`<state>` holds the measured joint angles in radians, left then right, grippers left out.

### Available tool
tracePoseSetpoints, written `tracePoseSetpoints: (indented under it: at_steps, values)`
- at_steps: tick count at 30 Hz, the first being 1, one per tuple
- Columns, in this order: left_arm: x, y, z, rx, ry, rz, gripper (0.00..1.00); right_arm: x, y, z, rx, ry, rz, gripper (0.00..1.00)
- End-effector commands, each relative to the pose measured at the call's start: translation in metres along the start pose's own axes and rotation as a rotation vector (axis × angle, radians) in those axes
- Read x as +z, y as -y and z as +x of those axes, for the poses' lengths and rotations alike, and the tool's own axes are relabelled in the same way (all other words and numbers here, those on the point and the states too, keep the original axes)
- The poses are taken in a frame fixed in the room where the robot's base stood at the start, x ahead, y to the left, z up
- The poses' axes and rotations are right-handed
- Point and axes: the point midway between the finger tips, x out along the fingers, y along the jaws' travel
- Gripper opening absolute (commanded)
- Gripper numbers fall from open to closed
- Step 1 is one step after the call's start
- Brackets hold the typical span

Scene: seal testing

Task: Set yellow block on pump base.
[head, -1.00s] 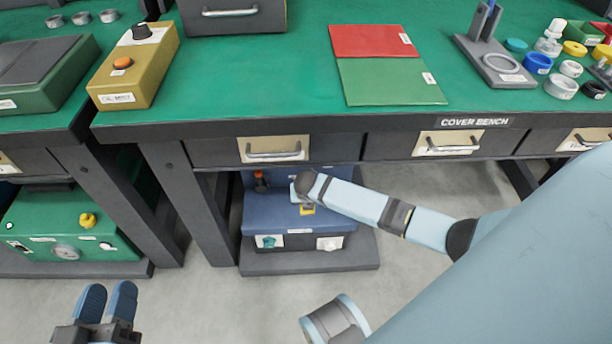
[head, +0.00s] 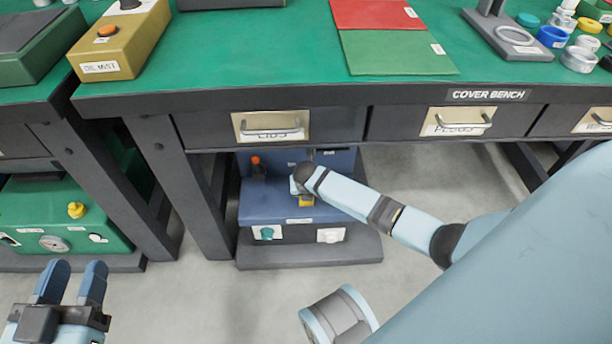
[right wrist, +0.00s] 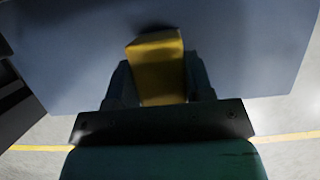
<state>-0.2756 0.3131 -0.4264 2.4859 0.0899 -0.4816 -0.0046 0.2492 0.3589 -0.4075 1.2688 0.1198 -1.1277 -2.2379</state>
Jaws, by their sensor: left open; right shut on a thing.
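The yellow block (right wrist: 157,62) is between the fingers of my right gripper (right wrist: 158,84), which is shut on it. In the head view a small part of the yellow block (head: 306,201) shows below the dark wrist of my right arm, over the blue pump base (head: 340,208) under the bench. A blue surface lies behind the block in the right wrist view; I cannot tell whether they touch. My left gripper (head: 72,285) is open and empty at the lower left, over the floor.
The green bench top (head: 230,50) and its drawer front (head: 270,125) overhang the pump base. A bench leg (head: 165,185) stands to its left. An orange-topped fitting (head: 258,168) stands on the base's left side. A green unit (head: 60,215) sits farther left.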

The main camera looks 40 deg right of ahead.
Motion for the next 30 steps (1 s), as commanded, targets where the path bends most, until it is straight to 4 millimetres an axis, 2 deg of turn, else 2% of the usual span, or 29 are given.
tracePoseSetpoints:
  at_steps: [5,6,9,19,23,26,30]
  values:
    - [-0.001,0.000,0.000,0.000,0.001,-0.003,0.43,0.000,0.000,0.002,0.000,0.001,0.000,0.18]
    - [0.000,0.000,0.000,0.000,0.002,-0.004,0.43,-0.001,0.000,0.002,0.000,0.000,0.001,0.52]
    - [0.000,0.000,0.000,0.000,0.002,-0.004,0.43,-0.001,0.000,0.002,0.000,0.000,0.001,0.73]
    - [-0.001,0.000,0.000,0.001,0.001,-0.003,0.43,0.001,0.000,-0.002,0.000,0.000,0.000,0.73]
    - [-0.014,-0.001,0.001,0.010,0.017,-0.040,0.43,0.003,0.001,-0.024,-0.001,0.001,-0.001,0.73]
    - [-0.004,-0.012,-0.006,0.004,0.084,-0.153,0.43,0.003,0.001,-0.043,0.000,0.001,-0.001,0.73]
    - [-0.002,-0.020,-0.010,0.008,0.128,-0.234,0.43,0.003,0.000,-0.064,0.000,0.001,-0.001,0.73]
